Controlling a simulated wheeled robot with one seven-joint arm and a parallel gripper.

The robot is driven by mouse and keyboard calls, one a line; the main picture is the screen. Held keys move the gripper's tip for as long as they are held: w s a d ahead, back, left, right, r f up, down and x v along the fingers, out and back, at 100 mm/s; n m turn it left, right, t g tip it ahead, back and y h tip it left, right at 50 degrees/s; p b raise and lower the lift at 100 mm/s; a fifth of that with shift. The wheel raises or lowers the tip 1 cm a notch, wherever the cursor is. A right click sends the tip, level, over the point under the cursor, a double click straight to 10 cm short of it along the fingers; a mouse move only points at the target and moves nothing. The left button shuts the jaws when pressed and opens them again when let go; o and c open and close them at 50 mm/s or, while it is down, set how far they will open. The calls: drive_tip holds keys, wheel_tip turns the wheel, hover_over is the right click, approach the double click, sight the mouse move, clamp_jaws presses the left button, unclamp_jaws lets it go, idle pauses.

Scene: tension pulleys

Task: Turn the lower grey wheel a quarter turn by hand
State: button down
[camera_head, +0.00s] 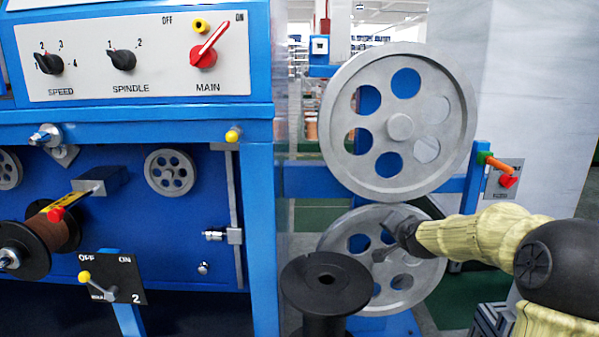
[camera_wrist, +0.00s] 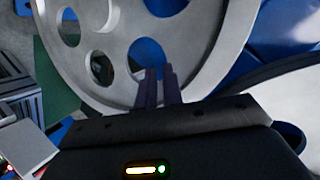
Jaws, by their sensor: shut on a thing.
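The lower grey wheel (camera_head: 345,232) is a disc with round holes, just under a larger-looking upper grey wheel (camera_head: 400,185). My gripper (camera_head: 385,240) reaches in from the right and is at the face of the lower wheel, near its middle and upper right. In the wrist view the lower wheel (camera_wrist: 100,75) fills the upper middle. There my gripper's two fingers (camera_wrist: 158,88) are close together at the web beside a hole and are shut on the wheel. The exact place of contact is partly hidden by the fingers.
A black spool (camera_head: 326,275) stands in front of the lower wheel's lower left.

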drive_tip(key=shift+d+f, duration=0.7)
drive_tip(key=shift+f, duration=0.25)
drive_tip(key=d+r+p, duration=0.1)
drive_tip(key=d, duration=0.5)
drive_tip(key=shift+w+d, duration=0.3)
drive_tip(key=shift+d, duration=0.05)
idle(0.8)
drive_tip(key=s, duration=0.6)
drive_tip(key=shift+a+f, duration=0.15)
drive_tip(key=shift+f, duration=0.15)
idle(0.4)
drive_tip(key=shift+s, duration=0.1)
idle(0.5)
